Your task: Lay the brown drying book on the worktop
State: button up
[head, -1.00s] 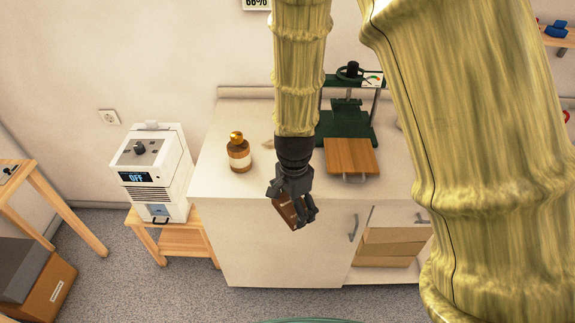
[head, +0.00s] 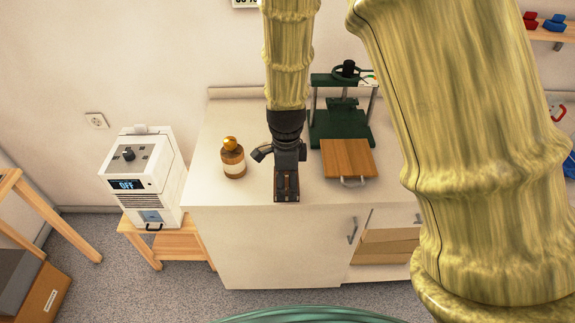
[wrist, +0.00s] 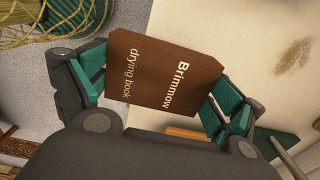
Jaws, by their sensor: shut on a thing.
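My gripper (head: 287,172) is shut on the brown drying book (wrist: 162,72), which reads "Brimmow drying book" in the wrist view. The two teal-padded fingers press the book from opposite sides. In the head view the book (head: 287,187) shows small below the gripper, over the front edge of the worktop (head: 258,190). I cannot tell whether it touches the worktop. The worktop is pale and stands on a white cabinet.
A brown bottle with a gold cap (head: 232,158) stands on the worktop left of my gripper. A green press (head: 340,122) with a wooden board (head: 347,158) stands to the right. A white box reading "OFF" (head: 145,175) is on a stool at left.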

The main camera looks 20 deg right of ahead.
jog(key=w+d, duration=0.1)
jog(key=w, duration=0.1)
jog(key=w+d+p, duration=0.1)
jog(key=w, duration=0.2)
jog(key=w+p, duration=0.1)
jog(key=w, duration=0.1)
jog(key=shift+w+d+f, duration=0.35)
jog(key=shift+w+d, duration=0.05)
jog(key=shift+f+p, duration=0.7)
jog(key=shift+f, duration=1.05)
jog(key=shift+f, duration=0.1)
jog(key=o, duration=0.9)
jog(key=shift+r+b, duration=1.6)
jog(key=shift+r, duration=4.5)
